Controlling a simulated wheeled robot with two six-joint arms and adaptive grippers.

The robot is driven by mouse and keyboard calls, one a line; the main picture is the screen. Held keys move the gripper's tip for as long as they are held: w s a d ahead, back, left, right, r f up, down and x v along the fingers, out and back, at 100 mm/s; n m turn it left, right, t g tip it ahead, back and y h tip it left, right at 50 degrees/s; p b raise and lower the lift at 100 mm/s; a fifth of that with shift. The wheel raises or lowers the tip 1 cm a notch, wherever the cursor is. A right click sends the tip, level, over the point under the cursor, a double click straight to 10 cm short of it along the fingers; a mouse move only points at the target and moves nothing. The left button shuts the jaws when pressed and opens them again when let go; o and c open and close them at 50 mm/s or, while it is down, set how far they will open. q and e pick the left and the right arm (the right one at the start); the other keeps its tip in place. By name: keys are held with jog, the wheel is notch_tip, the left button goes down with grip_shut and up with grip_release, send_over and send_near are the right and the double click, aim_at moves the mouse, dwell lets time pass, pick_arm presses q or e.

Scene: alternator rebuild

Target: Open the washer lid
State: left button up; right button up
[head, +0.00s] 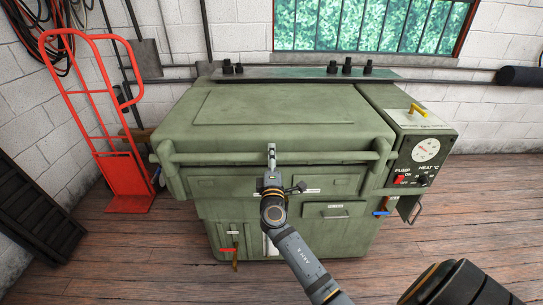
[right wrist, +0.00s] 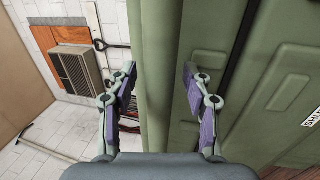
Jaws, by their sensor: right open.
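The green washer (head: 290,235) stands against the wall. Its broad lid (head: 270,108) is down. A round green handle bar (head: 215,158) runs along the lid's front edge on brackets at both ends. My right gripper (head: 271,152) is at the middle of this bar, coming from the front. In the right wrist view my right gripper (right wrist: 159,75) is open, with one finger on each side of the bar (right wrist: 158,110). I cannot tell whether either finger touches the bar. My left gripper is not in view.
A red hand truck (head: 127,178) stands at the left. A pipe and black knobs (head: 346,66) are behind the lid. Wooden floor at the right (head: 480,200) is clear.

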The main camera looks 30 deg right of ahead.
grip_shut()
dwell(0.3)
jog(key=shift+r, duration=0.1)
